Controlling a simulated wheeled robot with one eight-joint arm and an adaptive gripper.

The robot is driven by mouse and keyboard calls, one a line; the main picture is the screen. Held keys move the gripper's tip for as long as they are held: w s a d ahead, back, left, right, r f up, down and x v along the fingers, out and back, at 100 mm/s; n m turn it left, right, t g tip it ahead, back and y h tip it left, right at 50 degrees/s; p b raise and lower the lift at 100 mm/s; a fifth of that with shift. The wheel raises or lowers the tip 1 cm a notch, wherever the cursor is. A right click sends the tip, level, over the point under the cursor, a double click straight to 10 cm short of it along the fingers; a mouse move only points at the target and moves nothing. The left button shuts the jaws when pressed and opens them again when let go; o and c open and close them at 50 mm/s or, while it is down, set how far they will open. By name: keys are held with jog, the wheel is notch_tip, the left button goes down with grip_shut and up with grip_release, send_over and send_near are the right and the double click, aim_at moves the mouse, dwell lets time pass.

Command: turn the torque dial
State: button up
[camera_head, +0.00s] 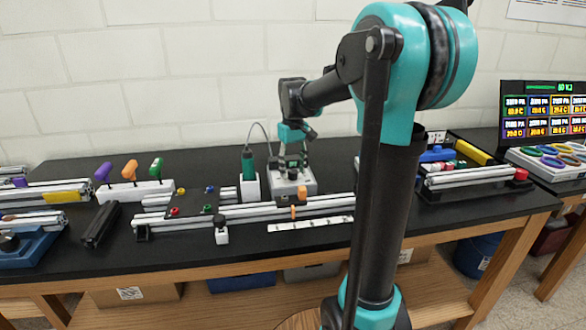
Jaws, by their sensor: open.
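My gripper (292,168) points down over a light grey box (305,188) near the middle of the bench. It is open, with its fingertips close above the box top. The torque dial cannot be clearly made out; a small dark part lies under the fingers, and the gripper covers it. I cannot tell whether the fingers touch anything. A green-and-black corded driver (247,160) stands in a white holder (250,188) just left of the box. Its cord arches toward my gripper.
A dark plate (190,203) with coloured knobs is to the left. Purple, orange and green-handled tools (130,170) stand in a rack behind. My arm hides the bench right of centre.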

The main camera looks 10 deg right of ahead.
grip_shut()
jog(key=shift+m, duration=3.4)
grip_release()
